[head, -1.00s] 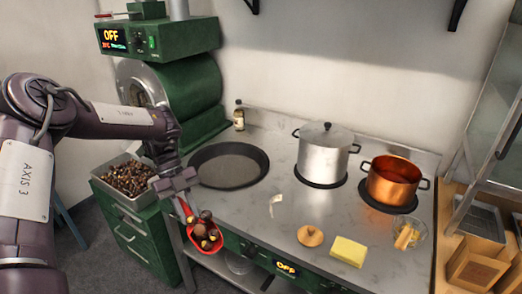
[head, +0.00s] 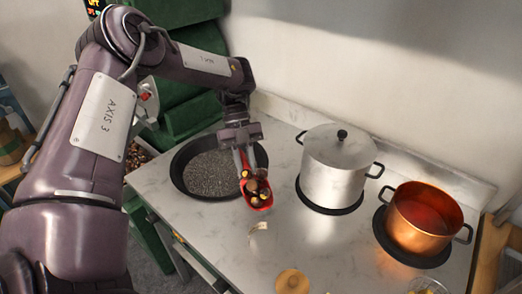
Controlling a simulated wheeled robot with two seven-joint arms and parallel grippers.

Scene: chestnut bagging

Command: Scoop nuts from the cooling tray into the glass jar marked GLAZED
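My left gripper (head: 240,142) is shut on the handle of a red scoop (head: 264,204). The scoop holds several brown and yellowish nuts (head: 255,188) and hangs over the counter, in front of the right edge of the black pan. Behind my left arm, a small part of the nuts in the cooling tray (head: 139,150) shows; most of the tray is hidden. I see no glass jar marked GLAZED in the head view. My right gripper is not in view.
A black pan (head: 192,181) stands left of the scoop. A lidded steel pot (head: 335,175) and a copper pot (head: 420,220) stand to the right. A round wooden lid (head: 292,281) and a small pale tag (head: 260,226) lie on the counter in front.

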